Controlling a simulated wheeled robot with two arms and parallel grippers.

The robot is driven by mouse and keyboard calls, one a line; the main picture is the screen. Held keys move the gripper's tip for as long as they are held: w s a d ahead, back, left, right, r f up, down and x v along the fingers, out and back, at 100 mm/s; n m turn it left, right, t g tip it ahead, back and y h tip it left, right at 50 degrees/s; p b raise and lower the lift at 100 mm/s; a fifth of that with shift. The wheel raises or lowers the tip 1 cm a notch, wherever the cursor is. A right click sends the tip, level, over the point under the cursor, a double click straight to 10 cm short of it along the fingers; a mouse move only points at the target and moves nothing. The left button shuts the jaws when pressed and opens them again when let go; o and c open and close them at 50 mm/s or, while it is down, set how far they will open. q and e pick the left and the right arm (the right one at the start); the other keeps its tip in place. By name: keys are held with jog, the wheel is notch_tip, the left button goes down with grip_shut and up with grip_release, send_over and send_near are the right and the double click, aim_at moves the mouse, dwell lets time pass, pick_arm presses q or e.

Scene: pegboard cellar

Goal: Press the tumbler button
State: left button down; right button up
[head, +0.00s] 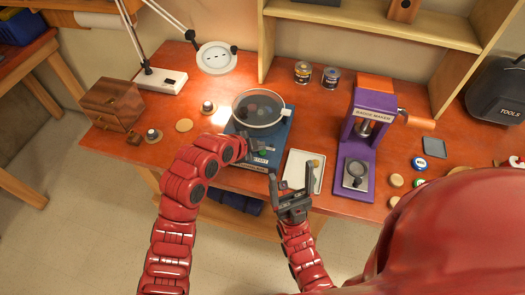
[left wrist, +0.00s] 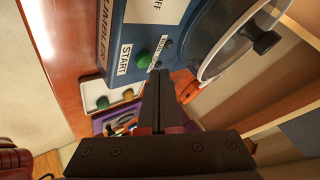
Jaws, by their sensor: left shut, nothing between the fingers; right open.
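The tumbler is a blue machine (head: 284,140) with a round clear-lidded drum (head: 258,110) on top, standing on the workbench. Its green button (left wrist: 142,59) sits next to the START label on the blue panel in the left wrist view. My left gripper (head: 254,144) is shut and empty over the panel. In the left wrist view its fingertips (left wrist: 160,73) appear just beside the green button, not covering it; I cannot tell whether they touch the panel. My right gripper (head: 293,190) is open and empty, lower, near the bench's front edge by the white tray.
A white tray (head: 294,176) with small items lies right of the tumbler. A purple badge maker (head: 362,140) stands further right. A lamp (head: 216,58), a wooden box (head: 112,103) and small knobbed objects are on the left. Two cans (head: 303,73) stand behind.

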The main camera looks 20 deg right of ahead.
dwell(0.8)
pick_arm(q)
jog(key=shift+f+b, duration=0.4)
jog(key=shift+b, duration=0.45)
